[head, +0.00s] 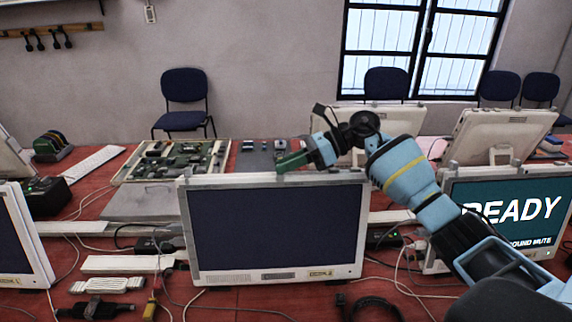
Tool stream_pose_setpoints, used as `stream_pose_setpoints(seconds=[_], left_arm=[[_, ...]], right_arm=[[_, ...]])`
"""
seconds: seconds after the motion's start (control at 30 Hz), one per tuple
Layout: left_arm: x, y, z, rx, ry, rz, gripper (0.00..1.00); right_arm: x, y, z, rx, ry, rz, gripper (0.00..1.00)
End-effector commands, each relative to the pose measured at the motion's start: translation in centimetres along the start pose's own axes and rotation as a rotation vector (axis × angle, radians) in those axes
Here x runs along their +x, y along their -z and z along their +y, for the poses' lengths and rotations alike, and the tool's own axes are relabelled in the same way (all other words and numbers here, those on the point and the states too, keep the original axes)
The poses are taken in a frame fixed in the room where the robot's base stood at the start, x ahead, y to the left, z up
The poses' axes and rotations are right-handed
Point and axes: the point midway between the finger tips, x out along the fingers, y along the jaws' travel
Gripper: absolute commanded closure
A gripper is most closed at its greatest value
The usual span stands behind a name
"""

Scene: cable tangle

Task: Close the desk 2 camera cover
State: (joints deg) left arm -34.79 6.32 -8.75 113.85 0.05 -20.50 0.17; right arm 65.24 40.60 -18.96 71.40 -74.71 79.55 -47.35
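The middle monitor (276,226) stands upright on the red table with a dark screen and a small yellow label on its lower bezel. I cannot read whether the label says desk 2. My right gripper (290,162) is at the middle of this monitor's top edge, its dark greenish fingers pointing left and down. The fingers hide that part of the edge, so I cannot make out a camera or its cover there. Whether the fingers are open, shut or touching something is unclear. My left gripper is not in view.
A monitor reading READY (512,208) stands at right, partly behind my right arm. Another dark monitor (18,236) is at left. Cables and small devices clutter the front of the red table. A tray of parts (122,180) and more monitors (500,137) stand behind.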

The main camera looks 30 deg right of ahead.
Motion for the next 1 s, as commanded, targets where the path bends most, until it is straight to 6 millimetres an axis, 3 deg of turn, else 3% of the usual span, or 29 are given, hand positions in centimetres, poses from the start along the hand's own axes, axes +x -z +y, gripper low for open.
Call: stream_pose_setpoints(seconds=[0.03,0.13,0.47,1.0], left_arm=[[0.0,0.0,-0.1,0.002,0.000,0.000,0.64],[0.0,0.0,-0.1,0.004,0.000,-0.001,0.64],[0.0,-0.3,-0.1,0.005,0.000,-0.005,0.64],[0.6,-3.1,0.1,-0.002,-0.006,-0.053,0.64]], right_arm=[[-0.2,0.0,-0.1,0.001,0.004,0.000,0.72],[-0.1,0.0,-0.1,0.000,0.004,-0.001,0.59],[-0.3,0.0,-0.1,0.000,0.003,-0.003,0.58],[-7.3,0.2,-0.1,0.002,0.005,-0.001,0.58]])
